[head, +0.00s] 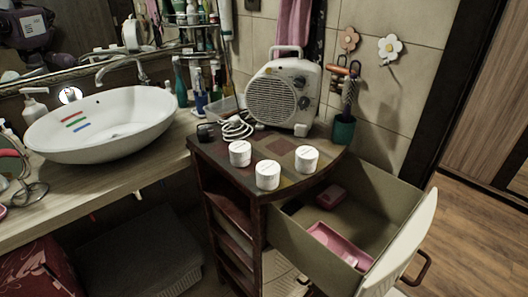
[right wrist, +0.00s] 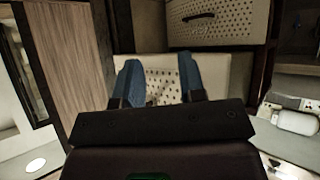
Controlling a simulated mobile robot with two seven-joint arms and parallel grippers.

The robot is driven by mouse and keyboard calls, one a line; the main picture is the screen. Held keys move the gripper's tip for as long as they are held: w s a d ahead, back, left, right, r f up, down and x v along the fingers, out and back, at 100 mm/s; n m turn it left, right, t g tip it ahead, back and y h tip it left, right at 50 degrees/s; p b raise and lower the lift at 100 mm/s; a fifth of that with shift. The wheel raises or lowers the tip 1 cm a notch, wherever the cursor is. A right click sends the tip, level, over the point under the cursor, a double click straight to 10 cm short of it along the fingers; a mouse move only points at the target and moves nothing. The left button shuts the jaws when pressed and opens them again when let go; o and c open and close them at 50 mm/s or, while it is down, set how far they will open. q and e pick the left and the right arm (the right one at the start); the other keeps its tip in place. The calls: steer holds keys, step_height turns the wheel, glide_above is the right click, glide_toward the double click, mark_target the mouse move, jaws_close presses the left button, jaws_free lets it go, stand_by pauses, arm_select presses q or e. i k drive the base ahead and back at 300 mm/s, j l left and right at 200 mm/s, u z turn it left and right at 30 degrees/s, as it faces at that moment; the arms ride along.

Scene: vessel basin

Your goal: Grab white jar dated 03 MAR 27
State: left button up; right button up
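Three white lidded jars stand upright on the dark patterned cabinet top (head: 284,143) in the head view. One jar (head: 240,153) is at the left, one jar (head: 268,175) is nearest the front edge, and one jar (head: 307,159) is at the right. The marks on them are too small to read, so I cannot tell which is dated 03 MAR 27. My right gripper (right wrist: 158,82) shows in the right wrist view with its blue fingers apart and nothing between them. No jar is visible in that view. My left gripper is not in view.
A white fan heater (head: 284,95) stands behind the jars, with its coiled cable (head: 238,126) at left. A green cup (head: 343,131) is at the back right. An open drawer (head: 372,190) sticks out at right, holding a pink tray (head: 338,246). A white basin (head: 100,125) is left.

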mark_target(240, 151)
steer(key=i+j+u, duration=0.1)
steer(key=j+u, duration=0.25)
steer(key=j, duration=0.2)
steer(key=i+j+u, duration=0.35)
steer(key=i+l, duration=0.05)
steer(key=l, duration=0.05)
